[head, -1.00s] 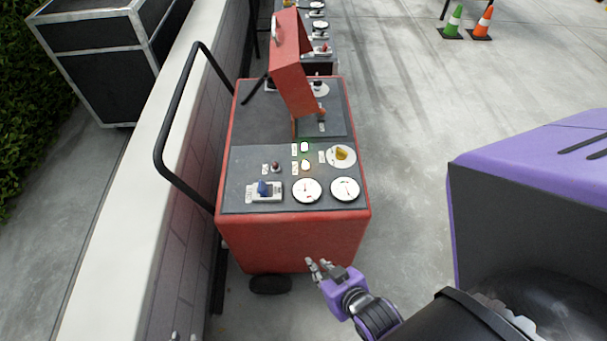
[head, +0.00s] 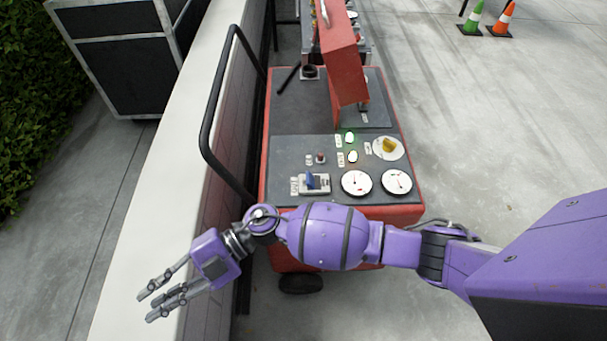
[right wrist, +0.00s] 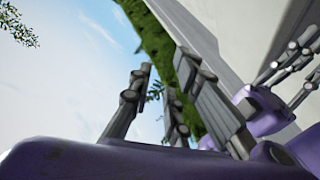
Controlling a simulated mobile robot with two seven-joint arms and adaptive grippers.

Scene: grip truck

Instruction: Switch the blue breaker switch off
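The blue breaker switch (head: 312,181) is a small blue lever on a pale base, at the near left of the red cart's dark top panel. The lever stands up from its base; I cannot tell its on or off position. My right gripper (head: 149,308) is well left of and nearer than the switch, over the pale wall, touching nothing I can see. Its fingers are spread and empty, also in the right wrist view (right wrist: 170,95). Another purple gripper, seemingly my left one (right wrist: 285,65), shows at the right of that view; its opening is unclear.
The red cart (head: 400,215) carries two white dials, a yellow knob (head: 389,146), small lights and a raised red lid (head: 342,60). A black handle (head: 206,130) rises on its left beside the pale wall (head: 160,170). Open floor lies to the right.

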